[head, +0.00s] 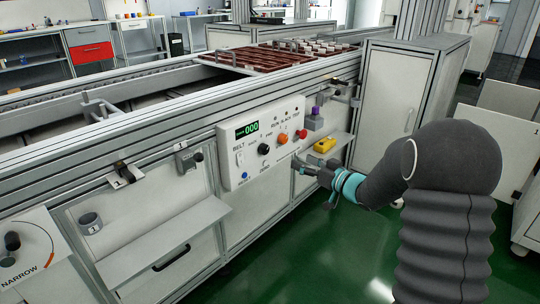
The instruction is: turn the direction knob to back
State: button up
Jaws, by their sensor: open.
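The control panel (259,146) is a pale box on the side of the conveyor frame. A black round knob (264,149) sits at its middle and looks like the direction knob; its pointer and small lettering are too small to read. My gripper (297,164) is open and empty at the panel's lower right edge, to the right of and below the black knob. It appears apart from the knob. Whether its fingertips touch the panel I cannot tell.
The panel also has a green display (247,130), a belt switch (239,158), an orange knob (282,139), a red button (302,134) and a blue button (245,174). A yellow item (324,145) and a purple-topped bottle (315,119) stand right of it.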

aim_at(266, 150)
jog(key=shift+g+y, duration=0.4)
jog(key=shift+y, duration=0.2)
jog(key=x, duration=0.9)
jog(key=f+x, duration=0.1)
jog(key=x, duration=0.4)
jog(key=shift+s+a+f, duration=0.15)
jog(key=shift+s+a, duration=0.15)
